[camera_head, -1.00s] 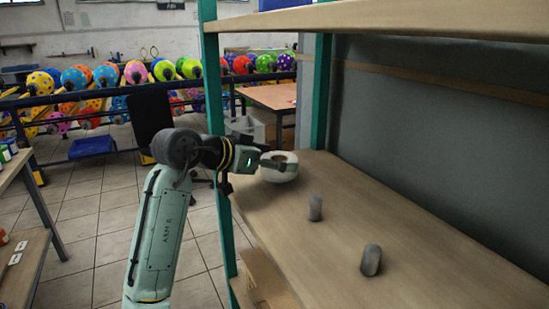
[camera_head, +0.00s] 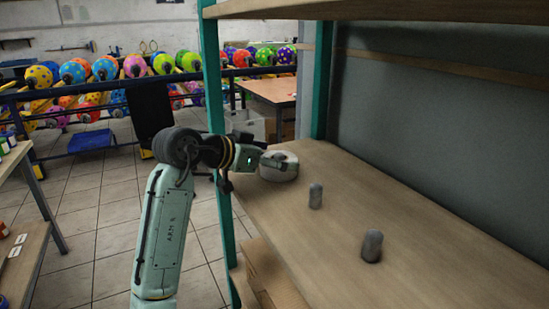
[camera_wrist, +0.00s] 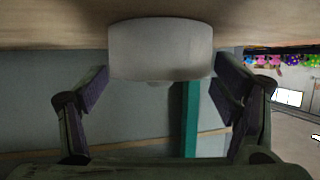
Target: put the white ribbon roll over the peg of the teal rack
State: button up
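The white ribbon roll (camera_head: 280,174) is at the far left part of the teal rack (camera_head: 212,90), at the shelf board (camera_head: 420,270). My gripper (camera_head: 272,160) reaches it from the left. In the wrist view the roll (camera_wrist: 160,50) fills the span between my fingertips (camera_wrist: 160,82), which seem to press its two sides. A small pale nub (camera_wrist: 158,83) shows past the roll's face, perhaps a peg's tip through its hole. The roll appears flat, close to or on the board. A peg under it is hidden.
Two bare grey pegs stand on the board, a middle one (camera_head: 315,196) and a near one (camera_head: 371,246). The upper shelf (camera_head: 400,10) hangs above. A teal post stands beside my arm. The board's front right is clear.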

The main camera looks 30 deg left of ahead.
jog(key=shift+o, duration=1)
jog(key=v, duration=1.2)
jog(key=shift+r, duration=0.1)
